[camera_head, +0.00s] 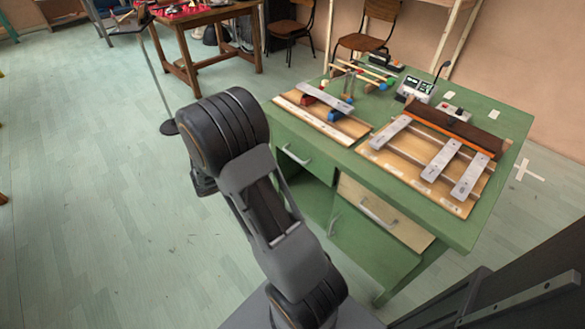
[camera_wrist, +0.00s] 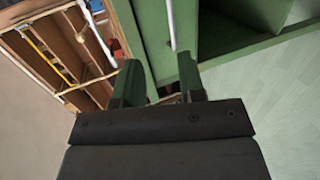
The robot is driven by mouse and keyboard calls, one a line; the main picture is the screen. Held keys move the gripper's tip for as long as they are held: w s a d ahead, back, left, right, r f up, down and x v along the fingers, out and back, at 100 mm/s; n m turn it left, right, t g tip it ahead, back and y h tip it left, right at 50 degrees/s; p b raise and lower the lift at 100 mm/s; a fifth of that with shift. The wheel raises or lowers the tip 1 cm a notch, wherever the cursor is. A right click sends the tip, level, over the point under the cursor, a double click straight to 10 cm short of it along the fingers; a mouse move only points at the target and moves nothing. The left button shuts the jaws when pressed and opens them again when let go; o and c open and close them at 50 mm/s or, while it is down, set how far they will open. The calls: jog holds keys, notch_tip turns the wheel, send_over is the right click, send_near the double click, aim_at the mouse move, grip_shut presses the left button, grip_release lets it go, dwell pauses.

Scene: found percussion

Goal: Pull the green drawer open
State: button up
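The green drawer (camera_head: 308,168) is at the left of the green desk's front, just below the top, and looks shut. Its pale bar handle (camera_head: 296,155) shows clear of my arm in the head view. In the wrist view the drawer front (camera_wrist: 150,28) fills the upper middle, and the handle (camera_wrist: 171,25) runs up and down the picture. My gripper (camera_wrist: 160,65) is open, with its two fingers apart. The handle appears between and just beyond the fingertips; I cannot tell whether they touch it. My gripper is hidden in the head view.
An open compartment (camera_head: 312,200) lies below the drawer. Wooden boards with metal bars (camera_head: 420,165) lie on the desk top (camera_head: 485,105).

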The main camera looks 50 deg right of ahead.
aim_at(293, 156)
jog(key=shift+n+t+h, duration=0.3)
jog(key=shift+t+h, duration=0.3)
jog(key=shift+h, duration=0.2)
jog(key=d+f, duration=0.2)
jog(key=d, duration=0.3)
jog(key=d+f+b, duration=0.1)
jog(key=d+f, duration=0.1)
jog(key=d, duration=0.2)
jog(key=w+d+f+b, duration=0.1)
jog(key=d+f, duration=0.1)
jog(key=d, duration=0.3)
jog(key=shift+d+f, duration=0.35)
grip_shut()
